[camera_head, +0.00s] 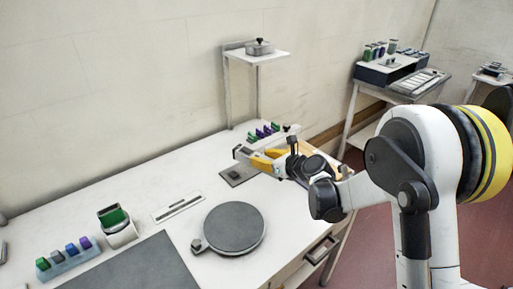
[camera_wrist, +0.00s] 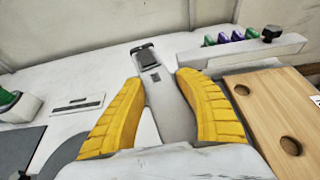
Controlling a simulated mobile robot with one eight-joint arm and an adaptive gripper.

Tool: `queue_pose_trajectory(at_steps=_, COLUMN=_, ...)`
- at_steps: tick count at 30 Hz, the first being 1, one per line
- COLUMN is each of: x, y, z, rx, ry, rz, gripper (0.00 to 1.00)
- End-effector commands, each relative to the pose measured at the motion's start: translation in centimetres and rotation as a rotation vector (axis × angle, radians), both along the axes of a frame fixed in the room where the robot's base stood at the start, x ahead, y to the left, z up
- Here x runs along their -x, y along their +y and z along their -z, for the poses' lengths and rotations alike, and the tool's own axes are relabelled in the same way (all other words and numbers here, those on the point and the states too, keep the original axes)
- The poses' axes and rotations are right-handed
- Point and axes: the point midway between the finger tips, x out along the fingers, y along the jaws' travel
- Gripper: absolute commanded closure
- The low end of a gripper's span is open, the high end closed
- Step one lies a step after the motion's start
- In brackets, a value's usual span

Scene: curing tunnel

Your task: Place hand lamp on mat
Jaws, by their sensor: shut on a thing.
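My gripper (camera_head: 262,158) is over the far right part of the white table, its yellow fingers pointing left in the head view. It is shut on the hand lamp (camera_head: 241,153), a grey bar with a dark end. In the wrist view, the lamp (camera_wrist: 172,101) lies between the fingers (camera_wrist: 160,78), its dark head beyond the tips. The lamp looks raised above the table. A large dark grey mat (camera_head: 130,265) lies flat at the table's front left; part of it shows in the wrist view (camera_wrist: 20,143). The lamp's rear end is hidden by my gripper.
A round grey disc (camera_head: 235,226) lies between mat and gripper. A small grey plate (camera_head: 236,174) lies below the fingers. A green-topped holder (camera_head: 116,228) and a block rack (camera_head: 68,262) stand left. A shelf (camera_head: 257,57) rises behind. A wooden board (camera_wrist: 278,115) is at right.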

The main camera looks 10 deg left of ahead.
Motion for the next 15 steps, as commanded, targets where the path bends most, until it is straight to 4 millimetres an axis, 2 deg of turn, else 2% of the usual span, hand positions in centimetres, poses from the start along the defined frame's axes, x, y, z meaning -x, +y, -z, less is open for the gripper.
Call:
queue_pose_trajectory(at_steps=5, x=-0.1, y=-1.6, z=-0.8, rx=0.000, ry=0.001, rz=0.017, gripper=0.99)
queue_pose_trajectory(at_steps=8, x=0.3, y=-4.3, z=-1.8, rx=0.000, ry=0.000, rz=0.060, gripper=0.99)
queue_pose_trajectory(at_steps=11, x=1.3, y=-8.9, z=-3.3, rx=0.002, ry=0.001, rz=0.132, gripper=0.99)
queue_pose_trajectory(at_steps=15, x=4.2, y=-16.5, z=-5.7, rx=0.001, ry=0.002, rz=0.263, gripper=0.99)
